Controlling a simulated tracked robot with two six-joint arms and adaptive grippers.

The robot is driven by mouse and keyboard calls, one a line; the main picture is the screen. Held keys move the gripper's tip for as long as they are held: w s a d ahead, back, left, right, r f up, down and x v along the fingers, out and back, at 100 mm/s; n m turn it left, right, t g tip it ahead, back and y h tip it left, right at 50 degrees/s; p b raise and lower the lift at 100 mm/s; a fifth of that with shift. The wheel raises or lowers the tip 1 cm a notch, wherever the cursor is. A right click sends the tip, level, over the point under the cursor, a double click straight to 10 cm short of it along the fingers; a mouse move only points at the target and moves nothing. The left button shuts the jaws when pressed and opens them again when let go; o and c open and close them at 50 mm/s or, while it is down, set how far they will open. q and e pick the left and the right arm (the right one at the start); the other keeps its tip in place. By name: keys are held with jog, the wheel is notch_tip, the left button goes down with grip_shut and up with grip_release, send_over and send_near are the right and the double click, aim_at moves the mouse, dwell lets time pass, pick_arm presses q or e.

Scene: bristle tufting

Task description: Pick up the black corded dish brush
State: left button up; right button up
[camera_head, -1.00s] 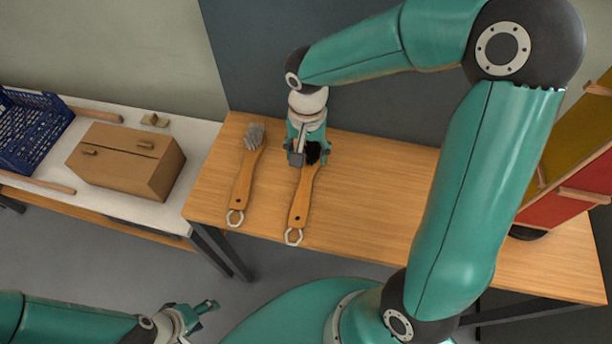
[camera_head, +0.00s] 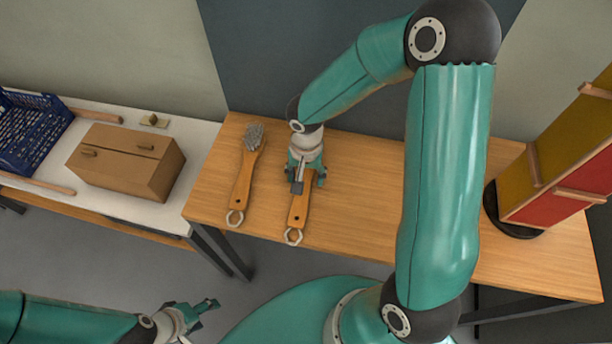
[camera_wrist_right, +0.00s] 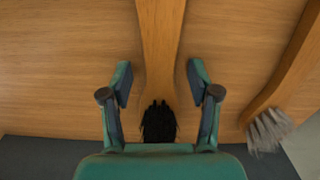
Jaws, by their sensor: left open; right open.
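The black-bristled dish brush (camera_head: 299,212) lies on the wooden table with its handle and metal hanging ring toward the front. Its head is hidden under my right gripper (camera_head: 307,182) in the head view. In the right wrist view its black bristles (camera_wrist_right: 160,124) show near the palm. My right gripper (camera_wrist_right: 160,78) is open there, one finger on each side of the wooden handle, with gaps on both sides. My left gripper (camera_head: 208,312) is open and empty, low in front of the tables, away from the brush.
A grey-bristled brush (camera_head: 243,183) lies to the left on the wooden table (camera_head: 370,223); its head also shows in the wrist view (camera_wrist_right: 267,131). A red-and-yellow stand (camera_head: 560,180) is at right.

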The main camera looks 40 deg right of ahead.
aim_at(306, 178)
grip_shut()
jog(key=shift+r, duration=0.1)
notch_tip(306, 178, up, 20)
dwell(0.8)
